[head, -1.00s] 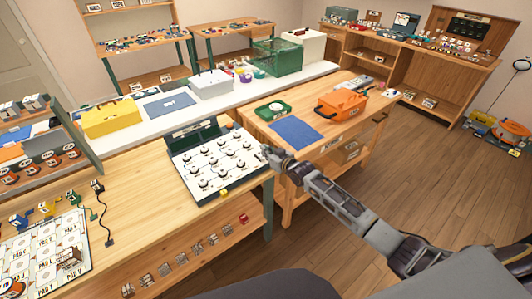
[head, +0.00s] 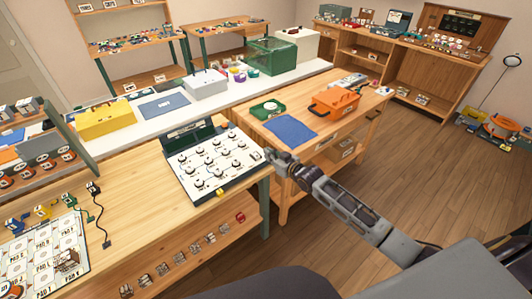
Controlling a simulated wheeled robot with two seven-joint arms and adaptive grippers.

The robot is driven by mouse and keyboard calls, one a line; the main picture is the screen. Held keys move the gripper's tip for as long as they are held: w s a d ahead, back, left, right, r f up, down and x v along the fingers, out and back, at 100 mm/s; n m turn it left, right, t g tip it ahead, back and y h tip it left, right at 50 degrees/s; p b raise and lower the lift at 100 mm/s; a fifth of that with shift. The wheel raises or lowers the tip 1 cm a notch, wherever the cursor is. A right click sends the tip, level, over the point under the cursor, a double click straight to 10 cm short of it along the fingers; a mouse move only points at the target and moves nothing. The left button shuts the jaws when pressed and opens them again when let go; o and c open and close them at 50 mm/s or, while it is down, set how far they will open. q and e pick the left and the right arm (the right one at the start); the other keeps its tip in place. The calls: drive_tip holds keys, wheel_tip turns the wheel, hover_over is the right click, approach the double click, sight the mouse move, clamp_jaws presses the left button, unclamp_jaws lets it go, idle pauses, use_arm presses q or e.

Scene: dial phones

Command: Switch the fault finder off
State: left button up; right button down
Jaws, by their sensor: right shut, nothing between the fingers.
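A white panel box with several round dark knobs (head: 214,166) and a raised dark green lid stands on the near wooden bench. It may be the fault finder; its lettering is too small to read. My right gripper (head: 270,156) is shut and empty at the right edge of this box, its tip close to the box's right side. I cannot tell whether it touches. No switch on the box can be made out clearly. A small yellow part (head: 220,192) shows at its front edge. My left gripper is not in view.
A blue mat (head: 291,129), a green tray (head: 268,110) and an orange case (head: 334,101) are on the bench to the right. A pad board (head: 45,245) lies at the near left. Bare bench top (head: 135,180) lies left of the knob box.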

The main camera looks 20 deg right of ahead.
drive_tip(key=shift+f+v, duration=0.2)
drive_tip(key=shift+v, duration=0.8)
drive_tip(key=shift+f+v, duration=0.2)
drive_tip(key=shift+v, duration=0.85)
drive_tip(key=shift+s, duration=0.1)
